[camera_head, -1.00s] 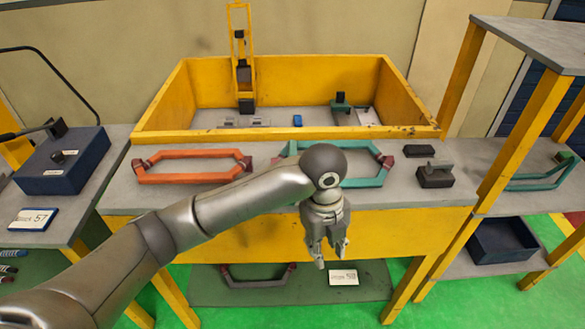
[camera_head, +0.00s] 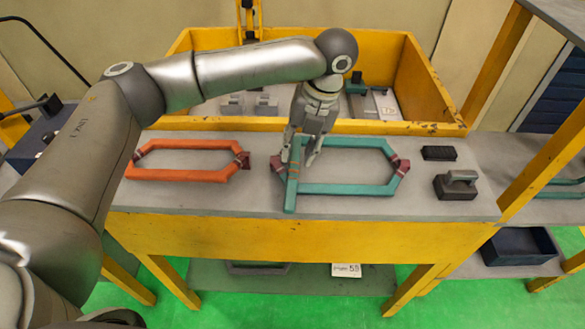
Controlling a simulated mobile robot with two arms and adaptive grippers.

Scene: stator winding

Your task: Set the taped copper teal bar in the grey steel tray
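A straight teal bar (camera_head: 291,192) with orange tape bands lies on the grey tabletop, pointing front to back. It lies against or over the left end of a teal six-sided coil (camera_head: 345,188) with dark red wrapped corners. My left gripper (camera_head: 299,158) points down at the bar's far part, its fingers apart on either side of it. It looks open; whether the fingers touch the bar is unclear. The gripper hides the bar's far end. I cannot pick out a grey steel tray for certain. My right gripper is not in view.
An orange coil (camera_head: 185,174) lies at left on the table. A yellow-walled box (camera_head: 430,88) stands behind. A dark blue tray (camera_head: 520,246) is on the lower right shelf.

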